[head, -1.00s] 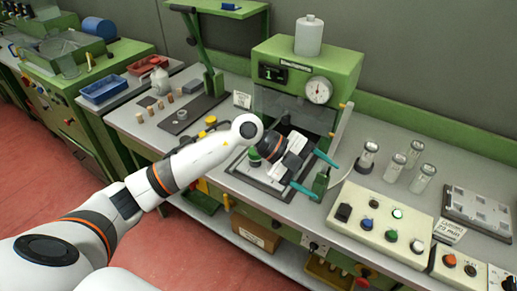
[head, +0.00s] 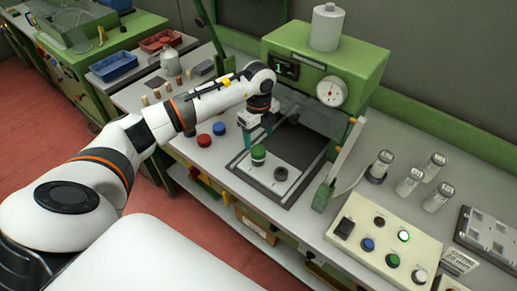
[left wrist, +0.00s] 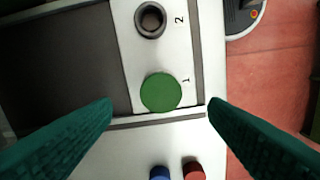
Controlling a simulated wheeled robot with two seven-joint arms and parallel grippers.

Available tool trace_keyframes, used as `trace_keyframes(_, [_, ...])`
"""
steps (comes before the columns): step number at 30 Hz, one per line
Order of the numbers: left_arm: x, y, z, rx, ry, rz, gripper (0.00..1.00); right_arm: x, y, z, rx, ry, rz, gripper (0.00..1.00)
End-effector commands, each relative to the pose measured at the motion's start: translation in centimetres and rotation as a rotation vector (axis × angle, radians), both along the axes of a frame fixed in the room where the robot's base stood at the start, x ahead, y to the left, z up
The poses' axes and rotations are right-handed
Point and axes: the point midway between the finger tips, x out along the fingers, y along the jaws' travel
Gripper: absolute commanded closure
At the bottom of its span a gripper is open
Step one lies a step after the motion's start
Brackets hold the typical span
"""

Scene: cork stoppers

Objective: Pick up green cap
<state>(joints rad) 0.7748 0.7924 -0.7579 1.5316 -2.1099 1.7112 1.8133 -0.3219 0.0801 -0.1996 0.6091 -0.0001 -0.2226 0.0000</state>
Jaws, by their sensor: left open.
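The green cap (head: 258,152) stands on a pale plate (head: 270,169) in front of the green machine, beside a dark ring-shaped holder (head: 281,173). In the left wrist view the green cap (left wrist: 161,92) sits at the spot marked 1, and the dark holder (left wrist: 150,19) is at the spot marked 2. My left gripper (head: 259,137) points down just behind and above the cap. Its teal fingers are apart, and in the left wrist view the gap between them (left wrist: 160,110) is empty, with the cap a little ahead of it. My right gripper is not in view.
A red cap (head: 204,140) and a blue cap (head: 219,128) stand on the bench left of the plate. The green machine (head: 325,65) rises behind. A control box (head: 385,235) and several clear-topped cylinders (head: 409,181) are to the right.

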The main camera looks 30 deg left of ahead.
Motion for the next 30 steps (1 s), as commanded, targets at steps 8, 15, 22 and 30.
trace_keyframes(8, [-0.3, 0.1, -3.2, -0.001, 0.004, 0.0, 0.31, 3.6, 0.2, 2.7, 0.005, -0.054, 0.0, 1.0])
trace_keyframes(15, [-0.2, 0.1, -5.3, -0.001, -0.001, -0.002, 0.31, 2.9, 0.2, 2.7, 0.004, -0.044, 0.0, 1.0])
trace_keyframes(22, [-0.1, 0.1, -5.4, -0.001, -0.001, -0.001, 0.41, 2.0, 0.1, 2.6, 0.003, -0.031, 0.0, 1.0])
trace_keyframes(30, [-0.1, 0.1, -5.3, -0.001, -0.001, -0.001, 0.79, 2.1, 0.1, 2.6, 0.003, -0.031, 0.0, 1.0])
